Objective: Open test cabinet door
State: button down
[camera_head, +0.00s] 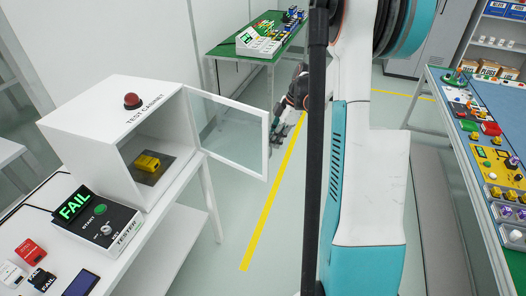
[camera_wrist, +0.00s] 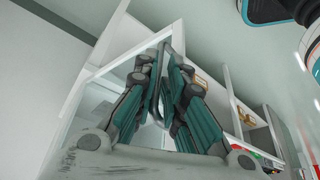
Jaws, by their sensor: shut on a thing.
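The white test cabinet (camera_head: 125,125) stands on a white table at the left in the head view, with a red dome on top. A yellow part (camera_head: 147,162) lies on a dark plate inside it. Its glass door with a white frame (camera_head: 266,150) stands wide open, swung out to the right. My gripper (camera_head: 277,130) is at the door's free edge, partly hidden by my arm. In the wrist view my gripper (camera_wrist: 165,62) is shut on the grey door handle (camera_wrist: 154,98), which shows between the fingers. The door frame (camera_wrist: 105,68) is behind them.
A tester box (camera_head: 98,228) with a lit FAIL sign stands before the cabinet, beside red, white and black small items. A green table (camera_head: 225,50) stands at the back. A blue-topped bench (camera_head: 440,85) with parts is at the right. The floor between is clear.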

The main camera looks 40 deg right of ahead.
jog(key=w+d+n, duration=0.1)
jog(key=w+d, duration=0.5)
jog(key=d, duration=0.2)
jog(key=shift+w+n, duration=0.25)
jog(key=shift+n, duration=0.05)
jog(key=shift+r, duration=0.1)
jog(key=c, duration=1.7)
grip_release()
jog(key=shift+w+a, duration=0.1)
jog(key=shift+a, duration=0.05)
jog(key=shift+d+v, duration=0.2)
jog(key=shift+v, duration=2.8)
jog(key=shift+d+v, duration=0.2)
jog(key=shift+v, duration=2.8)
